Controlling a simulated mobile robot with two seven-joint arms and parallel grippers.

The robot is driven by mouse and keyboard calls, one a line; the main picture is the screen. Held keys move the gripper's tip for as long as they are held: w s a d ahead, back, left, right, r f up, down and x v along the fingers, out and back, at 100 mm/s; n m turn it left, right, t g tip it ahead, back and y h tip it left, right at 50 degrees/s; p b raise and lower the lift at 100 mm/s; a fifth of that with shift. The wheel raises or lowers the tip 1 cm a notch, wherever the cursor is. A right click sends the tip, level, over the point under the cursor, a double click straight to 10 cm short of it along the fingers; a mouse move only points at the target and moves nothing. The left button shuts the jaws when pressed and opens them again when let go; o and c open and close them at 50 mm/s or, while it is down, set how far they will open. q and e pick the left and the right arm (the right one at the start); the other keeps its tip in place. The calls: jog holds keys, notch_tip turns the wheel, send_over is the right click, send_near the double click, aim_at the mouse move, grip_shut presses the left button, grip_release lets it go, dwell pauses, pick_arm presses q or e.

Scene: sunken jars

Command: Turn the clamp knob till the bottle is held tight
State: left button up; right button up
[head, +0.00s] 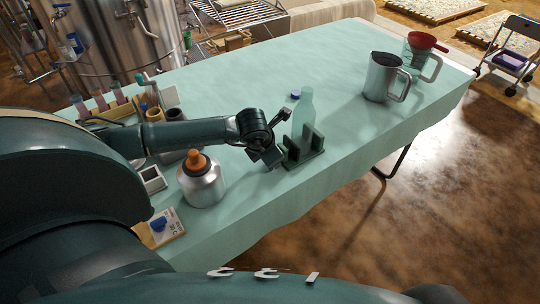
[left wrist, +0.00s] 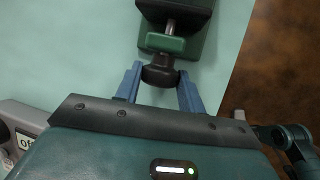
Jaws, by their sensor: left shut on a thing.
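The green clamp (head: 303,157) stands on the table, with the pale translucent bottle (head: 306,103) upright between its dark jaws. In the left wrist view the clamp (left wrist: 178,44) is at the top centre, with a screw coming out of it towards me. The dark round knob (left wrist: 160,72) is on the screw's near end. My left gripper (head: 275,162) is at the clamp's left side; in the left wrist view its blue fingers (left wrist: 161,80) are on both sides of the knob, shut on it. The knob is hard to make out in the head view. My right gripper is not in view.
A metal bottle with an orange cap (head: 201,181) stands left of the clamp, near my left arm. A steel jug (head: 381,77) and a clear jug with a red funnel (head: 424,54) stand at the far right.

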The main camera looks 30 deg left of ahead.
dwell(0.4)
pick_arm(q)
jog(key=o, duration=1)
jog(key=v, duration=1.3)
jog(key=shift+d, duration=0.1)
jog(key=shift+c, duration=0.4)
